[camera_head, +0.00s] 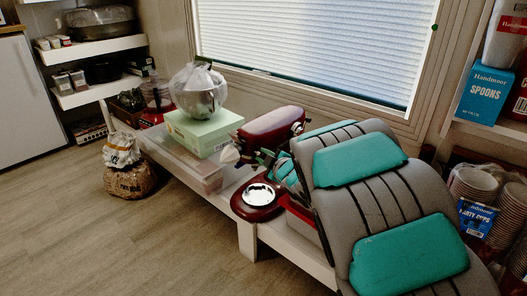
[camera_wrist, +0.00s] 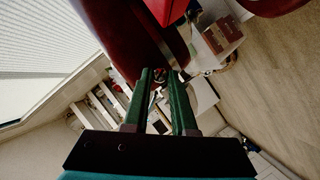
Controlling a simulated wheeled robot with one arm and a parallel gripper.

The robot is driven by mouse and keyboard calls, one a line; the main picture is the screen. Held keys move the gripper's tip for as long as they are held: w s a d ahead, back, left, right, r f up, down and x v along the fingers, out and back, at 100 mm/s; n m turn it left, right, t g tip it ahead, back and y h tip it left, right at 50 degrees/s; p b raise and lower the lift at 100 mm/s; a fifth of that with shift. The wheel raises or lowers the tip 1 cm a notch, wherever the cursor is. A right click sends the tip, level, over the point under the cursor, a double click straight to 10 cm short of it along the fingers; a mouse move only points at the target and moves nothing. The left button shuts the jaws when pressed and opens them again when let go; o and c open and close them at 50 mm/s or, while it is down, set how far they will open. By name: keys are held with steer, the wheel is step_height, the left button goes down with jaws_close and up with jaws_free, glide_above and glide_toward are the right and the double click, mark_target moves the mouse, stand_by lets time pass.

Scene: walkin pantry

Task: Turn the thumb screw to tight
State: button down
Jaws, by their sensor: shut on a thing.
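A red stand mixer (camera_head: 270,126) stands on the white bench, with a shiny steel disc (camera_head: 260,195) on its red base. In the wrist view the mixer's red body (camera_wrist: 118,40) fills the upper middle. My gripper (camera_wrist: 160,74) has its two dark green fingers pointing at the mixer. They are shut on a small dark part between the tips, at the place of the thumb screw (camera_wrist: 160,77). The screw is mostly hidden by the fingers, and its turn angle cannot be read. In the head view my grey and teal arm hides part of the mixer's right side.
Left of the mixer, a pale green box (camera_head: 203,131) carries a bagged round bowl (camera_head: 198,90) on the white bench (camera_head: 246,240). Bags (camera_head: 128,180) stand on the floor. Shelves with paper cups (camera_head: 474,187) are close on the right. The wooden floor at front left is clear.

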steer(key=r+m+p, duration=0.1)
steer(key=p, duration=0.2)
steer(key=shift+g, duration=0.4)
steer(key=m+g+p, duration=0.1)
steer(key=p, duration=0.3)
steer(key=m+g+y+p, duration=0.1)
steer(key=p, duration=0.2)
steer(key=shift+w+d+m+p, duration=0.15)
steer(key=shift+m+p, duration=0.25)
steer(key=m, duration=0.1)
steer(key=m+g, duration=0.1)
steer(key=g+y, duration=0.1)
steer(key=shift+w+d+f+m, duration=0.2)
steer(key=shift+d+f+m, duration=0.1)
steer(key=shift+m, duration=0.1)
steer(key=shift+w+m+g+y, duration=0.15)
steer(key=shift+m+g+y, duration=0.65)
steer(key=shift+m, duration=0.3)
steer(key=shift+f+m+g+y, duration=0.1)
steer(key=shift+m+g+y, duration=0.2)
steer(key=shift+m, duration=0.2)
steer(key=shift+w+m+g+y, duration=0.1)
steer(key=shift+m+g+y, duration=0.2)
steer(key=shift+m+y, duration=0.3)
